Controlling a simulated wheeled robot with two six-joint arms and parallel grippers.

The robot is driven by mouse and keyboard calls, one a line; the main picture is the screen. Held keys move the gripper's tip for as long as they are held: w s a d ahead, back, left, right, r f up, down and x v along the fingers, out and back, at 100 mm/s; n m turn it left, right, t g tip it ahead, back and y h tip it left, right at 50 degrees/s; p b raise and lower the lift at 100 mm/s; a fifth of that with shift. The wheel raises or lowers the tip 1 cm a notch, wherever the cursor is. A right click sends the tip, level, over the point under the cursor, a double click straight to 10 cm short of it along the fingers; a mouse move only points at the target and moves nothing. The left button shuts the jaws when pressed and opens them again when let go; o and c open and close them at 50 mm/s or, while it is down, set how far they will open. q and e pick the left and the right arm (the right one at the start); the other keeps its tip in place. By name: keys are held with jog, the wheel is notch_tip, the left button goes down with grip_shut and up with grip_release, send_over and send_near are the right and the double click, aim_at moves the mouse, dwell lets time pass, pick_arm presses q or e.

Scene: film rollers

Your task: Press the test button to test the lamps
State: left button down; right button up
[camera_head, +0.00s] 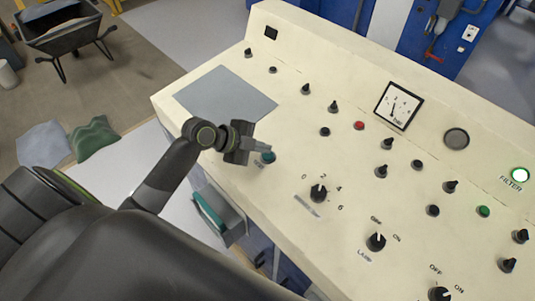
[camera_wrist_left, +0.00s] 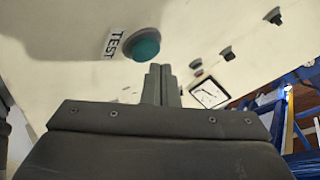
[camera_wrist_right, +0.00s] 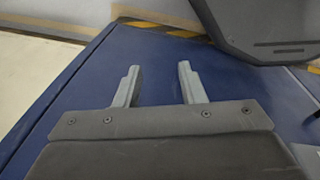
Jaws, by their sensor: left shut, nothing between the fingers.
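The teal-green test button (camera_head: 267,157) is on the cream control panel (camera_head: 330,130), near its front left edge. In the left wrist view the round button (camera_wrist_left: 143,45) has a dark collar and a label reading TEST (camera_wrist_left: 115,43) beside it. My left gripper (camera_head: 266,148) is shut and empty, with its fingertips right by the button. In the left wrist view the shut fingers (camera_wrist_left: 161,72) are just beside the button; I cannot tell whether they touch it. My right gripper (camera_wrist_right: 157,75) is open and empty, away from the panel above a dark blue surface.
Right of the button are a dial marked 0 to 6 (camera_head: 318,193) and a LAMP knob (camera_head: 376,242). A flat grey plate (camera_head: 225,94) lies behind the left gripper.

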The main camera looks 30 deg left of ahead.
pick_arm(q)
jog(key=shift+f, duration=0.2)
jog(key=shift+f+b, duration=0.5)
jog(key=shift+b, duration=0.15)
dwell(0.6)
jog(key=shift+r, duration=0.1)
jog(key=shift+r+p, duration=0.65)
jog(key=shift+r, duration=0.15)
jog(key=r+p, duration=0.2)
jog(key=r, duration=0.1)
jog(key=r+p, duration=0.1)
jog(key=r, duration=0.1)
jog(key=shift+s+a+p, duration=0.1)
jog(key=shift+s+p, duration=0.15)
jog(key=shift+p, duration=0.1)
dwell(0.6)
